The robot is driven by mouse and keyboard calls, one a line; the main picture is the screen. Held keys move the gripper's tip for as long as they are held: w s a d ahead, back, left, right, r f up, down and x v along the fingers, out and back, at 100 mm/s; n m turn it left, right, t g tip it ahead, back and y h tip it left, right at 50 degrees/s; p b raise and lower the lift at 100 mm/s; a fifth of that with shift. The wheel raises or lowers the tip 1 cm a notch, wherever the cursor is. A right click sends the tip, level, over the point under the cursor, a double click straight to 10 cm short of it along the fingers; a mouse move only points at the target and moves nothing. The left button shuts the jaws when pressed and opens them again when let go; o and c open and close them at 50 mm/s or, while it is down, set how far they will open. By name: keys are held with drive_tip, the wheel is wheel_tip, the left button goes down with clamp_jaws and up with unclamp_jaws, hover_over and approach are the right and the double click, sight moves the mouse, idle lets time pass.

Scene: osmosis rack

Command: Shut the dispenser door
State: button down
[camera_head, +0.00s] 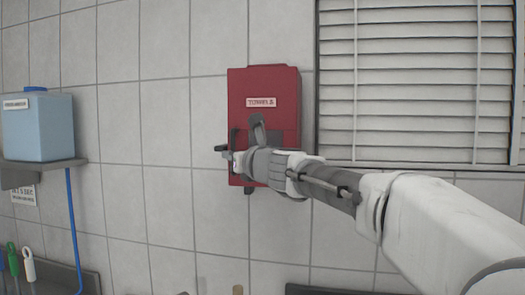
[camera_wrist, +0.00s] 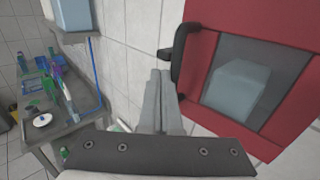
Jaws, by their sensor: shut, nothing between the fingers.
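The red dispenser (camera_head: 285,87) hangs on the tiled wall in the middle of the head view, with a white label on its upper front. In the wrist view its red door (camera_wrist: 217,22) fills the right side. The door has a clear window (camera_wrist: 243,75) with a pale block behind it, and a black handle (camera_wrist: 180,52) on its left edge. My gripper (camera_head: 223,151) is in front of the dispenser's lower left part and hides some of it. In the wrist view its fingers (camera_wrist: 159,78) are shut and empty, just left of the handle. I cannot tell whether the door stands ajar.
A blue tank (camera_head: 40,128) stands on a wall shelf (camera_head: 70,162) at the left, with a blue hose hanging down. A blind-covered window (camera_head: 420,80) is at the right. A cluttered counter (camera_wrist: 75,130) shows at the wrist view's left.

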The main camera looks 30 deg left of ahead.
drive_tip(key=shift+w+a, duration=0.45)
drive_tip(key=shift+w, duration=0.05)
drive_tip(key=shift+s+d, duration=0.1)
drive_tip(key=shift+s, duration=0.05)
idle(0.3)
